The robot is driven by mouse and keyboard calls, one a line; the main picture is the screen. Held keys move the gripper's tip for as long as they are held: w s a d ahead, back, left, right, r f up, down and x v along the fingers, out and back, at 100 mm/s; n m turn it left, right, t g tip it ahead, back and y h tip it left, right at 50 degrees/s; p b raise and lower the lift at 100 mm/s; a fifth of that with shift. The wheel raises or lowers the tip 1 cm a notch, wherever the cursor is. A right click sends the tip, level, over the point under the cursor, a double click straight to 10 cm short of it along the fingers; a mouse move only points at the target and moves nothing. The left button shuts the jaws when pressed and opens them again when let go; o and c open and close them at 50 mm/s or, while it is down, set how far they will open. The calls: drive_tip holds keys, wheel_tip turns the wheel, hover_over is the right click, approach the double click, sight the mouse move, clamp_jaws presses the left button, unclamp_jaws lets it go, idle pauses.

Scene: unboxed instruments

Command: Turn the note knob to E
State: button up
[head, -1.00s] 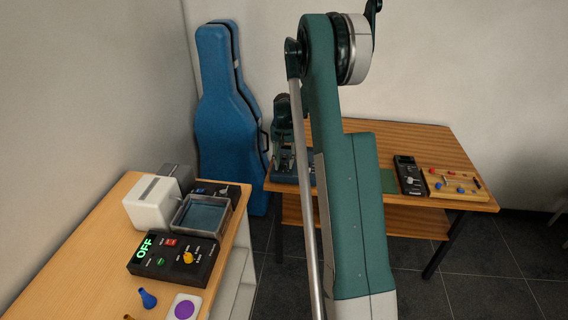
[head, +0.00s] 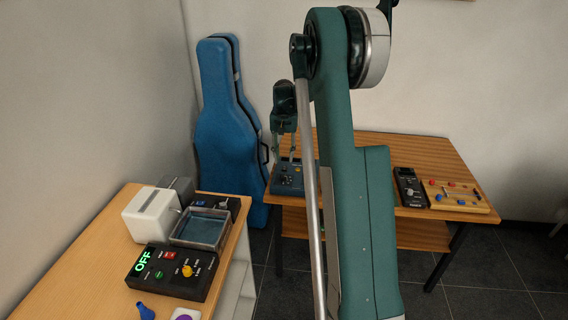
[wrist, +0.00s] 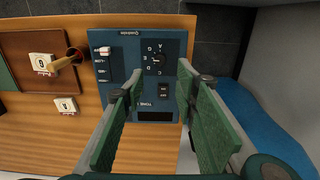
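The note knob (wrist: 157,59) is a small dark round knob with a light pointer mark on a blue instrument (wrist: 120,75), ringed by small letters. I cannot tell which letter it points to. The instrument also shows in the head view (head: 286,186), at the left end of the far wooden table. My gripper (wrist: 160,79) is open and empty, its two green fingers apart over the instrument, with the knob beyond the gap between the tips. In the head view my gripper (head: 289,157) hangs above the instrument; contact is not visible.
The instrument also carries a slider (wrist: 104,51), a rocker switch (wrist: 165,90) and a dark window (wrist: 155,115). A wooden board with a peg (wrist: 64,62) lies left of it. The blue case (head: 228,120) stands beside the table. A black box (head: 172,272) reads OFF on the near table.

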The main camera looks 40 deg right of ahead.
drive_tip(key=shift+r, duration=0.65)
drive_tip(key=shift+a, duration=0.1)
drive_tip(key=s+a+r+n+t, duration=0.2)
drive_tip(key=s+a+r, duration=0.6)
drive_tip(key=a, duration=0.4)
drive_tip(key=s+a+r+n+t, duration=0.1)
drive_tip(key=s+a+r+n, duration=0.1)
drive_tip(key=s+a+r, duration=0.85)
drive_tip(key=s+a+f+n+t, duration=0.2)
drive_tip(key=s+a, duration=0.7)
drive_tip(key=s, duration=0.1)
drive_tip(key=s+a+f+n+t, duration=0.2)
drive_tip(key=s+a+f+n, duration=0.1)
drive_tip(key=s+a, duration=0.7)
drive_tip(key=shift+s+a+f, duration=0.25)
drive_tip(key=shift+s+f, duration=0.1)
drive_tip(key=shift+s, duration=0.45)
idle(2.0)
